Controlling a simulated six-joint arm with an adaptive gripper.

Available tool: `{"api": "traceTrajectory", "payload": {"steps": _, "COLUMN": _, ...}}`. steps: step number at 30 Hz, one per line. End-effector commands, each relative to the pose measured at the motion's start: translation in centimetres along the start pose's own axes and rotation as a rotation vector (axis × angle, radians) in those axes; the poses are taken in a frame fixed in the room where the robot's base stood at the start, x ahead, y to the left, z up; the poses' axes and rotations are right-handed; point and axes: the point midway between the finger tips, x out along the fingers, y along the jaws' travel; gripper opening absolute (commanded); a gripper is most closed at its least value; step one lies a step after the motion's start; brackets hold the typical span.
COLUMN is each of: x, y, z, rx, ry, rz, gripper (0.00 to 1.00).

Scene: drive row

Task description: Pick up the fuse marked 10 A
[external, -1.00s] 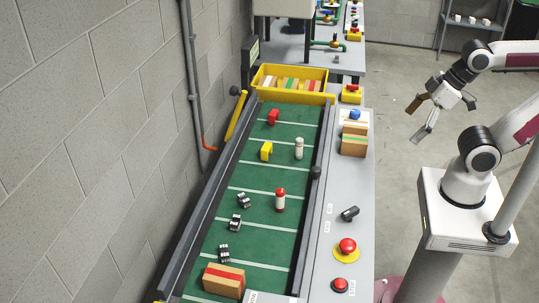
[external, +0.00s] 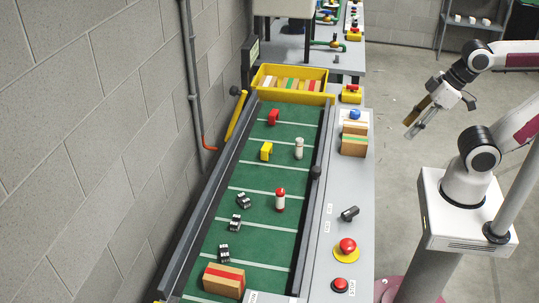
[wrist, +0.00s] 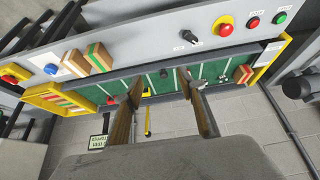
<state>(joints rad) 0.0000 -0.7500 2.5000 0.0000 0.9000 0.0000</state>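Several small parts lie on the green belt (external: 255,222): a red block (external: 273,117), a yellow block (external: 266,151), a white cylinder (external: 299,149), a red-and-white cylinder (external: 280,200) and several black-and-white pieces (external: 243,200). I cannot read a 10 A marking on any, so I cannot tell which is that fuse. My gripper (external: 411,131) is in the air to the right of the bench, well apart from the belt. In the wrist view its two brown-padded fingers (wrist: 160,86) stand apart with nothing between them; the belt shows far beyond.
A yellow bin (external: 322,98) of coloured boxes is at the belt's far end. Dark rails edge the belt. Brown boxes (external: 354,140), a black lever (external: 349,213) and red buttons (external: 347,245) are on the right ledge. A block wall rises at left.

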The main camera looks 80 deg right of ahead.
Motion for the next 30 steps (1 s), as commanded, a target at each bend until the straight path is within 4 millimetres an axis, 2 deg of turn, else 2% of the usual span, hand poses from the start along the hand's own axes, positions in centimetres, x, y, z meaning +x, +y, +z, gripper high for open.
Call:
{"api": "traceTrajectory", "payload": {"steps": 5, "x": 0.1, "y": 0.0, "z": -0.2, "rx": -0.001, "ry": 0.002, "rz": 0.000, "gripper": 0.40}}
{"api": "traceTrajectory", "payload": {"steps": 11, "x": 1.3, "y": 0.0, "z": -1.6, "rx": -0.009, "ry": 0.019, "rz": 0.003, "gripper": 0.40}}
{"api": "traceTrajectory", "payload": {"steps": 17, "x": 3.7, "y": 0.0, "z": -4.5, "rx": -0.026, "ry": 0.059, "rz": 0.007, "gripper": 0.40}}
{"api": "traceTrajectory", "payload": {"steps": 30, "x": 10.2, "y": -0.5, "z": -10.8, "rx": -0.075, "ry": 0.173, "rz": 0.008, "gripper": 0.40}}
